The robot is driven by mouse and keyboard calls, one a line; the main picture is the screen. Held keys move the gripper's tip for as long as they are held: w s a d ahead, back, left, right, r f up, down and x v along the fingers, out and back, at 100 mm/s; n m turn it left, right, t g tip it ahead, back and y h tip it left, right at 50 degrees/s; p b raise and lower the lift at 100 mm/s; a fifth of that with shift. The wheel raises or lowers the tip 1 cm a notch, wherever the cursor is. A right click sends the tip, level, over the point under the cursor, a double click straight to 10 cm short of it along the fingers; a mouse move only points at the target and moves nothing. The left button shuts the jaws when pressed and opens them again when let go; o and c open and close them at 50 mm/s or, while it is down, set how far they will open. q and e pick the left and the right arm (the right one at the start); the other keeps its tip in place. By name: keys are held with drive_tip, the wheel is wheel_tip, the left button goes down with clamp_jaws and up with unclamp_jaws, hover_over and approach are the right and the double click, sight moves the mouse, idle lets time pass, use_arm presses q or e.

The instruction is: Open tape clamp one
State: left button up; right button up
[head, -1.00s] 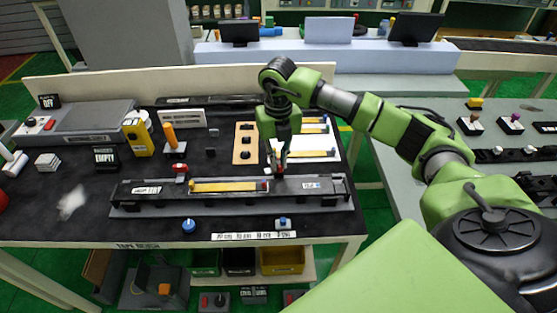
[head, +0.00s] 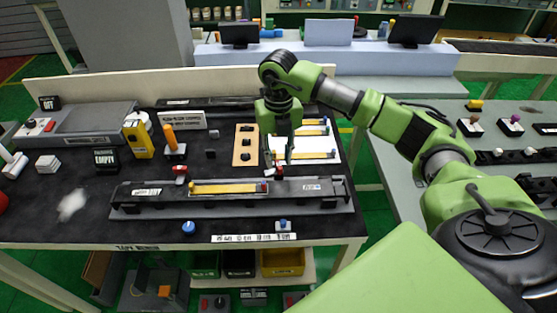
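A long black fixture (head: 160,193) lies along the front of the dark workbench, with a yellow strip (head: 228,188) along its middle. Which one is clamp one cannot be read. My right gripper (head: 279,162) points down over the bench behind the fixture's right half. Its fingertips are small and partly blend with the dark parts, so its opening and any contact are unclear. My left gripper is out of view.
A wooden plate with holes (head: 245,146) and a white sheet with yellow strips (head: 326,152) lie behind the fixture. A yellow device (head: 138,138) and an orange-handled tool (head: 171,139) stand at left. A blue knob (head: 188,228) is in front.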

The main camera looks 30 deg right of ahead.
sight(279, 164)
wheel_tip(279, 164, up, 10)
idle(0.3)
drive_tip(key=shift+s, duration=0.1)
idle(0.4)
